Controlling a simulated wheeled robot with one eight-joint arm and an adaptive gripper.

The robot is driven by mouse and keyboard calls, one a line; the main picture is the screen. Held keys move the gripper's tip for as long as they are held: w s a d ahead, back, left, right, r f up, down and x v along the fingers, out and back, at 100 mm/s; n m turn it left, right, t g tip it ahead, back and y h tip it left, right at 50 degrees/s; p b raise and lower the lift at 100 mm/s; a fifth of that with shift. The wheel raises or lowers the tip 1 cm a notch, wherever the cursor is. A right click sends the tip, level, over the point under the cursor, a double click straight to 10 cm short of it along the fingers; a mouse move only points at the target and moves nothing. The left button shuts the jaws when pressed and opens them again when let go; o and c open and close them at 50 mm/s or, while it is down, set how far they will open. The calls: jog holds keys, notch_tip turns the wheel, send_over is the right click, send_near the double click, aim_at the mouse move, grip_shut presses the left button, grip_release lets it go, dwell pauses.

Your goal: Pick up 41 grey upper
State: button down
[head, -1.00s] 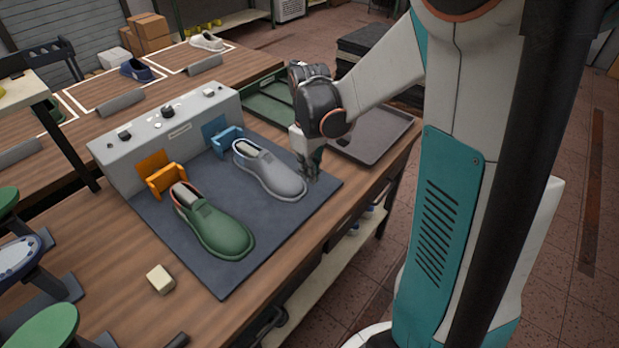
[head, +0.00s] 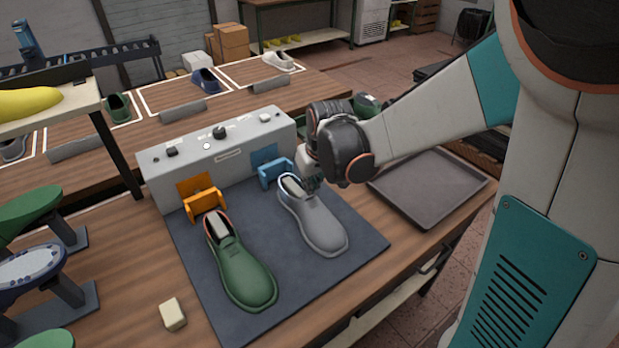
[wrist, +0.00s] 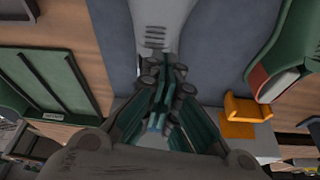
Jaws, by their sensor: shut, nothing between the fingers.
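The grey upper (head: 322,230) lies on the dark mat with its opening toward the grey control box, to the right of the green shoe (head: 240,268). My gripper (head: 312,184) is beside and above the opening end of the grey upper, partly hidden by my own wrist. In the wrist view the grey upper (wrist: 160,14) shows at the top, beyond the closed fingertips (wrist: 166,72) of my gripper. The fingers are together with nothing between them. I cannot tell whether they touch the upper.
The dark mat (head: 210,290) lies before a grey box (head: 228,152) with an orange bracket (head: 203,200) and a blue bracket (head: 274,172). A dark tray (head: 432,187) is at right. A pale block (head: 173,315) is at front left. A green tray (wrist: 45,70) shows in the wrist view.

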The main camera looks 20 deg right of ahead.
aim_at(309, 209)
jog(key=b+x, duration=0.2)
jog(key=x, duration=0.4)
jog(key=shift+w+f, duration=0.1)
jog(key=shift+f, duration=0.2)
jog(key=shift+s+d, duration=0.15)
jog(key=shift+s, duration=0.9)
